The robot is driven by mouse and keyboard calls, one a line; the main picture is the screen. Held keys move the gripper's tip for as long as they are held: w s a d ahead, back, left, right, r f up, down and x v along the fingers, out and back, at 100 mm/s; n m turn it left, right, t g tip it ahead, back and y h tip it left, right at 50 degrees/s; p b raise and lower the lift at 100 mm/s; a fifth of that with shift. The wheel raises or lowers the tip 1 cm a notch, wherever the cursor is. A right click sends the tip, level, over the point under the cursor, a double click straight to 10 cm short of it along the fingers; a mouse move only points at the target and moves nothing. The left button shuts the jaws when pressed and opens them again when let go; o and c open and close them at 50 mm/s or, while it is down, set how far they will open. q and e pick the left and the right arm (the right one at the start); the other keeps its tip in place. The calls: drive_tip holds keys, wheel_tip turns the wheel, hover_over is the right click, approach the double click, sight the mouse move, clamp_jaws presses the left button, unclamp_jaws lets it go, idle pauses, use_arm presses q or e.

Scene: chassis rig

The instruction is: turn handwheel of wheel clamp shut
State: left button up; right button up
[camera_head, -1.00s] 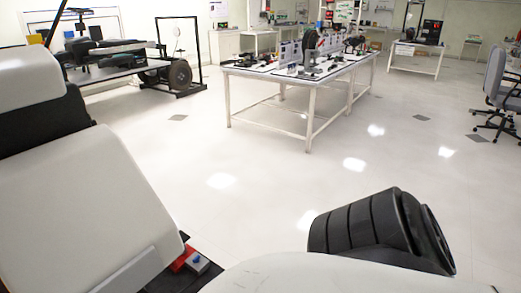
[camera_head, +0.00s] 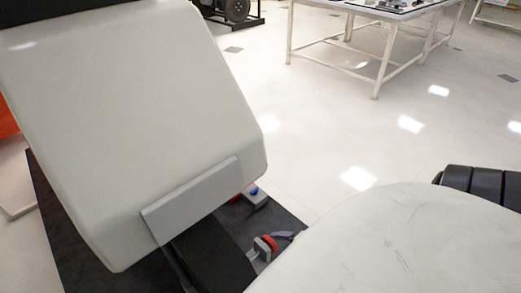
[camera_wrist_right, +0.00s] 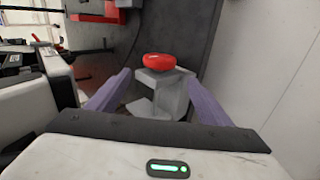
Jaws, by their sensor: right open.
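The red handwheel (camera_wrist_right: 158,60) sits on top of the grey wheel clamp (camera_wrist_right: 168,92) in the right wrist view. My right gripper (camera_wrist_right: 159,75) has its two purple fingers spread apart, one to each side of the clamp. The handwheel shows just beyond the fingertips, and I see no contact. In the head view the handwheel (camera_head: 269,243) is small and low in the middle, beside the grey clamp (camera_head: 262,250). A purple finger of my right gripper (camera_head: 285,236) shows just right of it. My left gripper is not in view.
A dark mat or plate (camera_head: 75,240) lies under the clamp. Another grey block with red and blue parts (camera_head: 254,197) stands just behind. A white-framed table (camera_head: 375,70) stands farther back with clear floor before it. My white arm links hide much of the work area.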

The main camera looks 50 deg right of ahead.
sight(275, 245)
drive_tip(key=b+x, duration=0.2)
drive_tip(key=x, duration=0.1)
drive_tip(key=b+x, duration=0.2)
drive_tip(key=x, duration=0.1)
drive_tip(key=d+b+x, duration=0.1)
drive_tip(key=b+x, duration=0.1)
drive_tip(key=x, duration=0.1)
drive_tip(key=shift+s+d+f, duration=0.1)
drive_tip(key=shift+s+f, duration=0.05)
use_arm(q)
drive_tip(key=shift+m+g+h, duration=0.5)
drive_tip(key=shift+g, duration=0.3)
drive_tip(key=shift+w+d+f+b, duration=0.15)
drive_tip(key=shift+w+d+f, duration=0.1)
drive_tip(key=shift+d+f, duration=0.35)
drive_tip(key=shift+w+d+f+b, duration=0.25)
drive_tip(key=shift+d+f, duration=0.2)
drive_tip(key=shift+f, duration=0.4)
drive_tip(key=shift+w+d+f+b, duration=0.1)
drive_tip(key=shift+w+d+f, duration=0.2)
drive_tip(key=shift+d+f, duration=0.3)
use_arm(e)
drive_tip(key=shift+x, duration=0.8)
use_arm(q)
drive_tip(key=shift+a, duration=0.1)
